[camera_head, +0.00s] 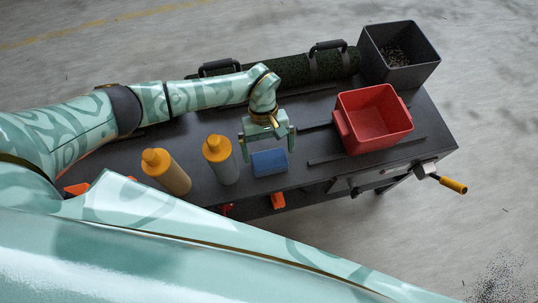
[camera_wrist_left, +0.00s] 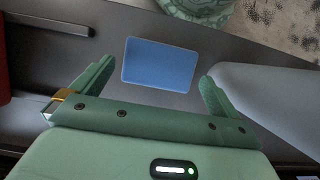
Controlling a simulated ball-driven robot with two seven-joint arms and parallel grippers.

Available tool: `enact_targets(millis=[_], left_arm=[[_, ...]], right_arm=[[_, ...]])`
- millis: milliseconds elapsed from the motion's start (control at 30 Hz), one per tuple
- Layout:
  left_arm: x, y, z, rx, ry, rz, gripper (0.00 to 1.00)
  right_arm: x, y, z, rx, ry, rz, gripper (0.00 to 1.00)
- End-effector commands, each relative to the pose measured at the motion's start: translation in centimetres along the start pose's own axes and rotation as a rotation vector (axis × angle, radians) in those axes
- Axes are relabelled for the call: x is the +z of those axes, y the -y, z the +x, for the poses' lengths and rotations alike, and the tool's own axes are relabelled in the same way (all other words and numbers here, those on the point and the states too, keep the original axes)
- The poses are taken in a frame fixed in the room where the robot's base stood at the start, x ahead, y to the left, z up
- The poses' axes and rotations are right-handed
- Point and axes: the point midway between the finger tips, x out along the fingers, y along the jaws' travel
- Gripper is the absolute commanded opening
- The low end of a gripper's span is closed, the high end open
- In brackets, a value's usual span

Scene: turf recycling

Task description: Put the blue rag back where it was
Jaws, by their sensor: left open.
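The blue rag (camera_head: 269,162) is a flat folded rectangle lying on the dark workbench top, close to its front edge. In the left wrist view the blue rag (camera_wrist_left: 159,64) lies ahead of and between the fingers, with bare bench around it. My left gripper (camera_head: 268,146) is just above and behind the rag, pointing down. In the left wrist view my left gripper (camera_wrist_left: 150,85) has its fingers spread wide with nothing between them. It appears apart from the rag. My right gripper is not in view.
A grey bottle with an orange cap (camera_head: 221,160) stands just left of the rag, and a tan bottle (camera_head: 167,172) farther left. A red bin (camera_head: 373,118) stands to the right. Behind are a rolled turf piece (camera_head: 290,70) and a dark grey bin (camera_head: 399,54). An orange-handled crank (camera_head: 452,184) juts out right.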

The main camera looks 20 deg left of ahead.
Motion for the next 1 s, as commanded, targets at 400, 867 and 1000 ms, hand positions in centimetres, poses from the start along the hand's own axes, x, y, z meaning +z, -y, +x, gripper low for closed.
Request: enact_targets(millis=[400,867,1000], left_arm=[[0.1,0.0,-8.0,0.000,-0.002,0.000,1.00],[0.0,0.0,-8.3,0.000,0.000,-0.001,1.00],[0.0,0.0,-8.3,0.000,0.000,-0.001,1.00]], right_arm=[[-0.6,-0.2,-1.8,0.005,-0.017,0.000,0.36],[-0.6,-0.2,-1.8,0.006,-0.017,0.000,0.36],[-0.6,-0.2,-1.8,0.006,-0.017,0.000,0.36]])
